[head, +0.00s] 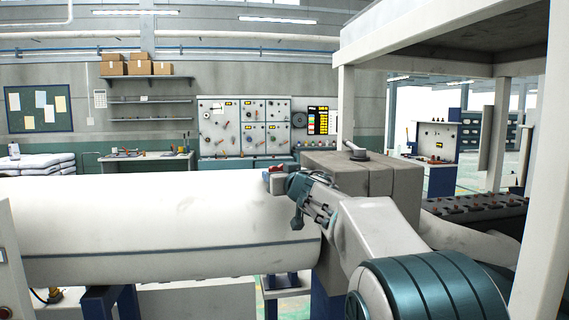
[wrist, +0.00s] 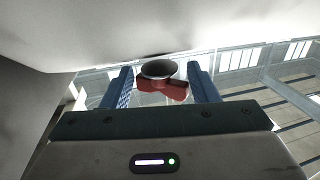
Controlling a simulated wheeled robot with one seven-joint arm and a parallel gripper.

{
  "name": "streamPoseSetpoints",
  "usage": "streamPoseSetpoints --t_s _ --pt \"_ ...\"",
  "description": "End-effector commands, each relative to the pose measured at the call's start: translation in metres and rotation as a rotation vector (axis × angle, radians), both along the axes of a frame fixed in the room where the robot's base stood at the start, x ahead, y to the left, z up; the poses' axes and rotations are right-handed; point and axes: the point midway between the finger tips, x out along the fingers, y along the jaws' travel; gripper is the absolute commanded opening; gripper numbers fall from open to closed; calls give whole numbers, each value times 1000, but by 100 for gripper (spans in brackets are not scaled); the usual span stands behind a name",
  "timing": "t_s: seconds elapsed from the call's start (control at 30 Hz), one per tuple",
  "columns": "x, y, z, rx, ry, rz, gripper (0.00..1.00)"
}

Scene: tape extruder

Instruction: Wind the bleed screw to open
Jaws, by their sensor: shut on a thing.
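The bleed screw (wrist: 174,91) has a red grip with a dark round disc at its middle. In the wrist view it sits between the two blue fingers of my gripper (wrist: 161,80), just below the pale surface of the machine. A small red part of it (head: 278,168) shows in the head view, at the right end of the large white barrel (head: 150,225). My gripper (head: 276,181) is there, shut on the screw, and its body hides most of the screw. How far the screw is turned cannot be told.
A grey-brown block (head: 387,180) with a dark lever-like piece on top (head: 355,151) stands right behind my arm. A white frame post (head: 545,200) rises at the right.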

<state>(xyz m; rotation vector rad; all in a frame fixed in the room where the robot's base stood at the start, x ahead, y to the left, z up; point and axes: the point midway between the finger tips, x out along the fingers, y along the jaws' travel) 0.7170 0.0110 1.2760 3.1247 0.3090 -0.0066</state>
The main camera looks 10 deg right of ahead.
Motion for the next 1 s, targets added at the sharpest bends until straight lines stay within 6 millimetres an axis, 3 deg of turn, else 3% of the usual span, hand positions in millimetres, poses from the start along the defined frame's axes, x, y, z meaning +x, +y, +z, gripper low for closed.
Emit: streamPoseSetpoints --t_s 0.17,0.6,1.0 --pt "1 -3 10 1 2 100 31" --pt "2 -7 9 2 -6 320 31" --pt "2 -8 8 3 -12 413 31"
